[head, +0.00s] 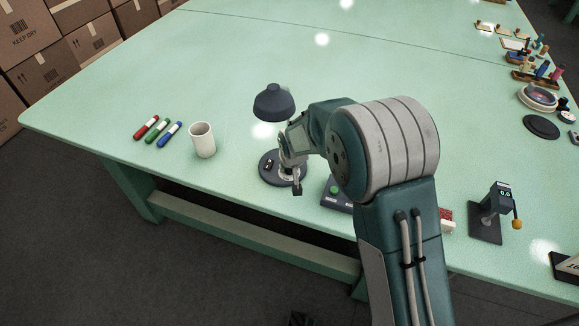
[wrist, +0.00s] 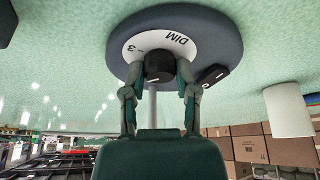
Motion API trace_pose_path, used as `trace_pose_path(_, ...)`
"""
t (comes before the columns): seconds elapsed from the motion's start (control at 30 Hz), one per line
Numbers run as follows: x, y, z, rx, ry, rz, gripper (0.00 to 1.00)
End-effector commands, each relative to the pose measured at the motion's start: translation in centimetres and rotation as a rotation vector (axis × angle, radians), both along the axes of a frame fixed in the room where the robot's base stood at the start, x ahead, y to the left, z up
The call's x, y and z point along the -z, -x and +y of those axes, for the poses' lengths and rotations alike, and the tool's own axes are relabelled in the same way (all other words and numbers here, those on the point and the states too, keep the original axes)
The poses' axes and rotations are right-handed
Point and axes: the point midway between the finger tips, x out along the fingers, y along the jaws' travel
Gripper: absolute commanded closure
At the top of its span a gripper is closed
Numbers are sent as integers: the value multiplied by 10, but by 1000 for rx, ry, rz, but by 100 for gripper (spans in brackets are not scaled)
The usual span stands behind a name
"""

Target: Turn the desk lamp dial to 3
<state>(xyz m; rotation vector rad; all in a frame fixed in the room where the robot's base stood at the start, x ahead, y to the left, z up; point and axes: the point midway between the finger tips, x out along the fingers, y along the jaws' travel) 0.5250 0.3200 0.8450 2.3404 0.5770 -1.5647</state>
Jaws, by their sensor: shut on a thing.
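The desk lamp has a dark shade (head: 273,103) and a round dark base (head: 268,175) on the green table. In the wrist view the base (wrist: 222,45) appears inverted, with a white dial face (wrist: 150,46) showing "3" and "DIM". A black dial knob (wrist: 158,66) stands at the face's centre, with a small pale mark on its near edge. The number this mark points at cannot be read. My gripper (wrist: 158,76) is shut on the knob, one finger on each side. In the head view my gripper (head: 293,180) is over the base, and my arm partly hides the lamp.
A black rocker switch (wrist: 213,75) sits on the base close to one finger. A white mug (head: 203,140) and red, green and blue markers (head: 158,131) lie to the left. A small device with a green button (head: 337,191) is right of the base, partly behind my arm.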

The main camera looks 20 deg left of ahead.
Motion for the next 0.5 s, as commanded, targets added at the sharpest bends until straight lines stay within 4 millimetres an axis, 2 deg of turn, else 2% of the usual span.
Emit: trace_pose_path(0.5, -2, -2, 2, 65, -6, -6, 100)
